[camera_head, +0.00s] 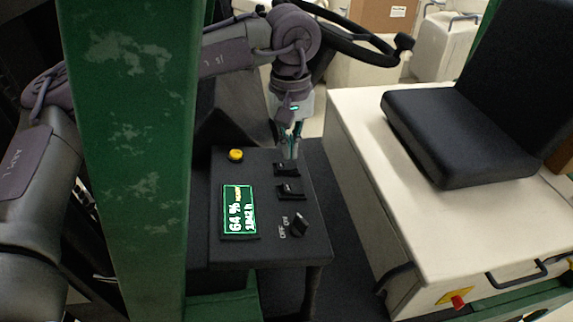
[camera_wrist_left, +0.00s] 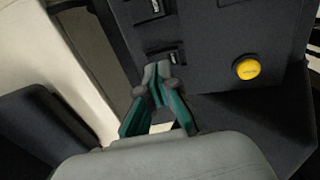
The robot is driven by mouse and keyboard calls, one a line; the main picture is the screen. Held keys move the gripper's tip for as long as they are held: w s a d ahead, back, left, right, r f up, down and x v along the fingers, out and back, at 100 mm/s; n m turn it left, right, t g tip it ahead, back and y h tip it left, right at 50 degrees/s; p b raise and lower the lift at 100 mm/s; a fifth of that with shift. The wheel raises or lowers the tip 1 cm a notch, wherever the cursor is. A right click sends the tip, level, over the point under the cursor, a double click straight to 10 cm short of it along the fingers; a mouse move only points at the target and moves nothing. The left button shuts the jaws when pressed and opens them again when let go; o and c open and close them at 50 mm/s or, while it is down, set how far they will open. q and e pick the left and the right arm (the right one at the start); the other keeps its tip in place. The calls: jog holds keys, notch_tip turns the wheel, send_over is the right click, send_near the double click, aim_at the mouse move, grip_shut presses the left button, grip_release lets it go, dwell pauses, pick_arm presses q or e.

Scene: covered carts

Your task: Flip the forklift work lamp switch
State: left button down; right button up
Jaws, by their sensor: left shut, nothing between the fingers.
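The forklift's black control panel (camera_head: 262,258) carries two black rocker switches, an upper one (camera_head: 286,169) and a lower one (camera_head: 290,191). I cannot read which is the work lamp switch. My left gripper (camera_head: 290,155) is shut and empty, fingers pointing down at the panel's far edge, just beyond the upper switch. In the left wrist view its fingertips (camera_wrist_left: 157,72) are together close to the nearer switch (camera_wrist_left: 160,56); the other switch (camera_wrist_left: 148,12) lies farther off. I cannot tell whether the fingertips touch the switch. My right gripper is not in view.
The panel also has a yellow button (camera_head: 236,155), a lit display (camera_head: 238,210) and an ON/OFF knob (camera_head: 299,224). A green post (camera_head: 130,150) stands in front of my left arm. A steering wheel (camera_head: 350,40) is behind, and a black seat (camera_head: 470,130) on a white body is at right.

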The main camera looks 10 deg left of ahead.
aim_at(290, 165)
pick_arm(q)
jog(key=shift+f+b, duration=1.2)
jog(key=shift+f, duration=0.3)
dwell(0.4)
jog(key=shift+r+p, duration=1.95)
jog(key=shift+r, duration=1.6)
